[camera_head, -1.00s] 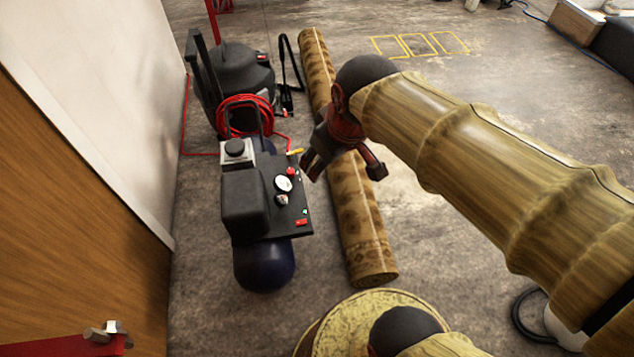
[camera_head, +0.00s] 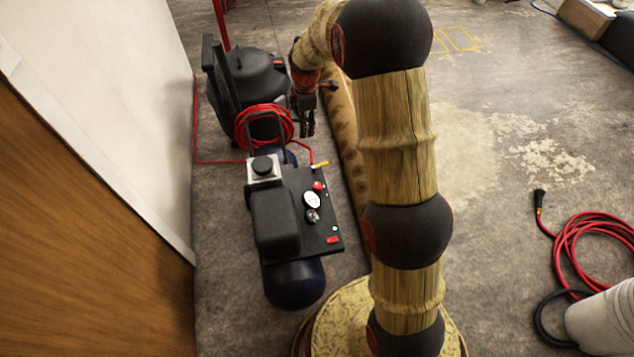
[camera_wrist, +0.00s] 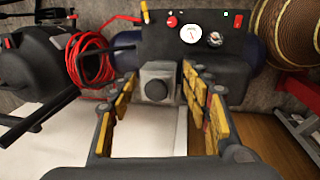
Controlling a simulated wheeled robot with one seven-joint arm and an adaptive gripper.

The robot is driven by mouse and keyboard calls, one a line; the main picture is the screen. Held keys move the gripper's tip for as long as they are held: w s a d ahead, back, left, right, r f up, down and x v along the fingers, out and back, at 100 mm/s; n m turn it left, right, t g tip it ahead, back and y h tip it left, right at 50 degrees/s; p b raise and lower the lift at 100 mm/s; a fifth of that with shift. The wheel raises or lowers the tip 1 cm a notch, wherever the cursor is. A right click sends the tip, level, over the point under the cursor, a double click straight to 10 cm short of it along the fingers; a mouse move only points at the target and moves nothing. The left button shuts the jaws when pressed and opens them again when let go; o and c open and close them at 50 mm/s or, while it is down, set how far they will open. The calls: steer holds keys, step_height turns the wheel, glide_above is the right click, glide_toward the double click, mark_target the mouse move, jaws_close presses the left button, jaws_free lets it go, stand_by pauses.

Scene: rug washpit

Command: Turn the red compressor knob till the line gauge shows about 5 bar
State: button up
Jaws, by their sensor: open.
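The compressor (camera_head: 275,220) stands on the floor left of my arm, with a black panel on a dark blue tank. The small red knob (camera_head: 318,185) sits on the panel beside a white-faced gauge (camera_head: 312,200); a second, smaller round dial (camera_head: 313,216) is below it. In the wrist view the red knob (camera_wrist: 171,20) and white gauge (camera_wrist: 191,34) are near the top; the needle is too small to read. My gripper (camera_head: 307,128) is open and empty, above and behind the panel, apart from the knob. In the wrist view its fingers (camera_wrist: 160,84) frame the compressor's grey block (camera_wrist: 157,70).
A black vacuum-like machine (camera_head: 250,75) and a coiled red hose (camera_head: 264,125) are behind the compressor. A rolled rug (camera_head: 343,125) lies to its right. A wall (camera_head: 120,90) and wooden door (camera_head: 80,220) are close on the left. A red cable (camera_head: 590,245) lies at right.

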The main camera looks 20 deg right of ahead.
steer(key=w+d+f+n+g+p, duration=0.1)
steer(key=w+d+f+n, duration=0.15)
steer(key=f, duration=0.65)
steer(key=w+d+f+n+p, duration=0.1)
steer(key=w+f+n, duration=0.15)
steer(key=f, duration=0.75)
steer(key=n+g+p, duration=0.1)
steer(key=n, duration=0.4)
glide_above(317, 185)
step_height(317, 185, down, 16)
steer(key=shift+w+r, duration=0.1)
steer(key=shift+r, duration=0.05)
step_height(317, 185, down, 8)
steer(key=shift+f+b, duration=0.15)
steer(key=shift+b, duration=0.85)
steer(key=c, duration=1.1)
steer(key=shift+c, duration=0.3)
